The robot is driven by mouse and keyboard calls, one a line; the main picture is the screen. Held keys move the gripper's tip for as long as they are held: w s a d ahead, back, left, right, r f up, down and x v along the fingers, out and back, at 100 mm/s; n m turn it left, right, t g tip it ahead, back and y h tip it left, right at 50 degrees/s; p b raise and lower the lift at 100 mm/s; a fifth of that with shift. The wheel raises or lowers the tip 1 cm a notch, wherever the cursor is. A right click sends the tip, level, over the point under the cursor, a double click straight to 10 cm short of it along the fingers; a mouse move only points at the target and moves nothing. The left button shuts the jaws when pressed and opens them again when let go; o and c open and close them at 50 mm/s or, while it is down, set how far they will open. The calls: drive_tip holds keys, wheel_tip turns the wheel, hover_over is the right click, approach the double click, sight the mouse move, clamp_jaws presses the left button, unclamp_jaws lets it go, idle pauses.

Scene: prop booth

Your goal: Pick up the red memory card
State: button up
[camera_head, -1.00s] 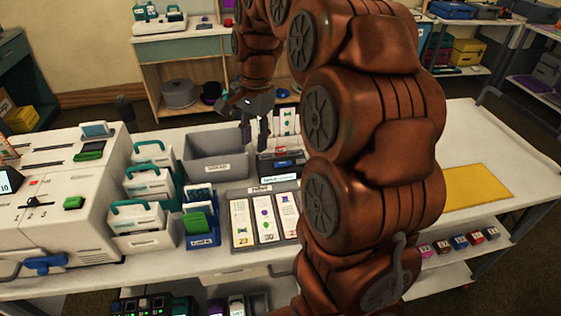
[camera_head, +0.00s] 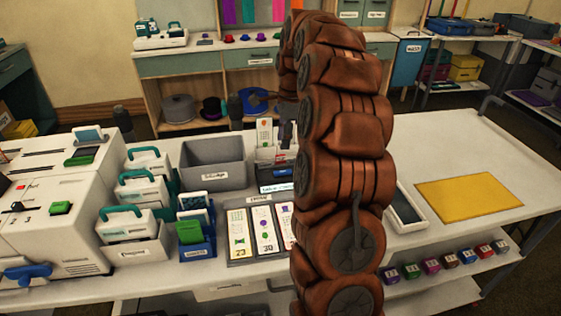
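I cannot make out a red memory card in the current view. The grey box with the blue-edged label (camera_head: 277,188) stands behind the card tray, and my arm hides its right part. My gripper (camera_head: 285,133) shows only as a dark piece at the left edge of my arm, above that box. Its fingers are mostly hidden, and I cannot tell whether it holds anything. A dark tray (camera_head: 238,218) at the front holds long white cards with coloured pictures.
A grey open bin (camera_head: 215,176), white handled cases (camera_head: 135,222) and a blue holder (camera_head: 198,246) with a green card stand to the left. A white machine (camera_head: 55,215) fills the far left. A shallow tray (camera_head: 408,222) and yellow mat (camera_head: 470,196) lie right, with clear table around.

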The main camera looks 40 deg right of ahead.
sight(280, 161)
drive_tip(key=shift+w+a+f+p, duration=0.15)
drive_tip(key=shift+f+p, duration=0.1)
drive_tip(key=shift+f, duration=0.65)
drive_tip(key=shift+s+a+f+p, duration=0.1)
drive_tip(key=shift+a+f+p, duration=0.15)
drive_tip(key=shift+f, duration=0.65)
drive_tip(key=shift+w+a+f+p, duration=0.1)
drive_tip(key=shift+f+p, duration=0.2)
drive_tip(key=shift+f, duration=0.6)
clamp_jaws()
